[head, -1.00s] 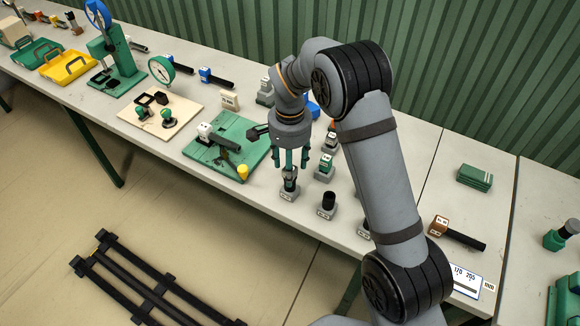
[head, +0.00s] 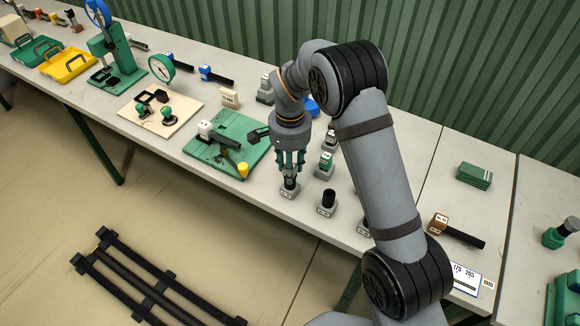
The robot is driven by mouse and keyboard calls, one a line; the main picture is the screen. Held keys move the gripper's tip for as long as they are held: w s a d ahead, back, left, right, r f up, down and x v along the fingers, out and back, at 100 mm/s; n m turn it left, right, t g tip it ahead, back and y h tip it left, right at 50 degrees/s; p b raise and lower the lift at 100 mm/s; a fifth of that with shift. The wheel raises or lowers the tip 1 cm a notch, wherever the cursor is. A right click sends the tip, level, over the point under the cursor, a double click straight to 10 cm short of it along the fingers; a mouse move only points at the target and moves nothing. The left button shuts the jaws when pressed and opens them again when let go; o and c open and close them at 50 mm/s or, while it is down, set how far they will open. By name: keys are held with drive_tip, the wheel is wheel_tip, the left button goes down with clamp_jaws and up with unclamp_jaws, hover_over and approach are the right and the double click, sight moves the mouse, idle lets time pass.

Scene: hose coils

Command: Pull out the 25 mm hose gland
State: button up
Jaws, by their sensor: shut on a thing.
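In the head view my gripper (head: 290,164) points straight down at the front edge of the bench. Its fingers are shut on a dark hose gland (head: 289,182), which stands upright in a small grey labelled block (head: 289,194). The fingers hide most of the gland's upper part. The gland still appears to be down in its block. The block's label is too small to read, so I cannot confirm the 25 mm size.
A similar block with a black gland (head: 327,200) stands just right. A green-topped one (head: 325,168) is behind it, with others partly hidden by my arm. A green board (head: 250,160) with a hose tool lies left. The bench's front edge is close.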

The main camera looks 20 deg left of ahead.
drive_tip(key=c, duration=0.4)
drive_tip(key=o, duration=1.2)
wheel_tip(320, 180, up, 10)
drive_tip(key=shift+r+b, duration=0.2)
drive_tip(key=shift+b, duration=0.55)
wheel_tip(320, 180, down, 10)
drive_tip(key=shift+r+p, duration=0.15)
drive_tip(key=shift+p, duration=0.65)
drive_tip(key=shift+w+a, duration=0.1)
drive_tip(key=shift+w, duration=0.05)
wheel_tip(320, 180, up, 6)
drive_tip(key=shift+f+b, duration=0.1)
drive_tip(key=shift+b, duration=0.55)
